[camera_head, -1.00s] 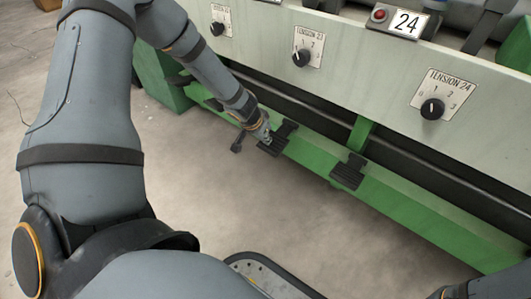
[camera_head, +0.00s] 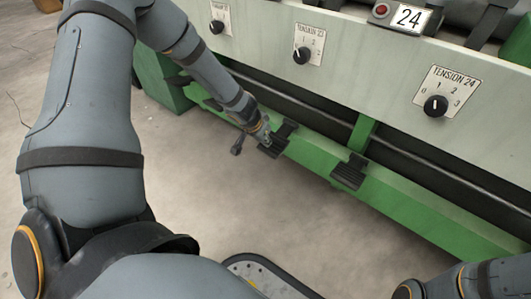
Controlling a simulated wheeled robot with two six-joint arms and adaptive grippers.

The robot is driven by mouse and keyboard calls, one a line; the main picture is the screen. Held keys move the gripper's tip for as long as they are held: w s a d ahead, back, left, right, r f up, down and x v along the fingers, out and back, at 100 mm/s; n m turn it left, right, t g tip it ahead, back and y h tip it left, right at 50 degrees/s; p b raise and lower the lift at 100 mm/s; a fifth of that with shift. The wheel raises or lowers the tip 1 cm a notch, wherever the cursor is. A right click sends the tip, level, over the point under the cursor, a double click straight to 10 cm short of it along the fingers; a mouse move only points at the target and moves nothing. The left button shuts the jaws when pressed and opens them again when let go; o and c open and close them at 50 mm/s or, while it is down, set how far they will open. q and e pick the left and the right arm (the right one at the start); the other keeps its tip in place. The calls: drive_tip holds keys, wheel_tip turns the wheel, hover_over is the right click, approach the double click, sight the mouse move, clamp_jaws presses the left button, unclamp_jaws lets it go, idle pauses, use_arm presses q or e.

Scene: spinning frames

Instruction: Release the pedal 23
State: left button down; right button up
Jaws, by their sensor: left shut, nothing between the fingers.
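Pedal 23 (camera_head: 274,149) is a dark ribbed foot pedal on the green rail, below the TENSION 23 dial (camera_head: 302,55). My left arm reaches down to it from the upper left. My left gripper (camera_head: 267,137) is at the pedal's upper left part, shut with nothing held. It looks to be touching or very close to the pedal; I cannot tell which. The gripper hides part of the pedal. My right gripper is not in view; only part of my right arm shows at the lower right.
A second dark pedal (camera_head: 349,172) sits further right on the green rail (camera_head: 410,206). The floor (camera_head: 290,215) before the rail is clear.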

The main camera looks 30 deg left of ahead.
use_arm(q)
drive_tip(key=s+r+p, duration=0.3)
drive_tip(key=s+p, duration=0.3)
drive_tip(key=s, duration=0.1)
drive_tip(key=shift+s+a+r, duration=0.2)
drive_tip(key=shift+s+a, duration=0.15)
drive_tip(key=shift+s, duration=0.05)
drive_tip(key=shift+w, duration=0.15)
idle(0.4)
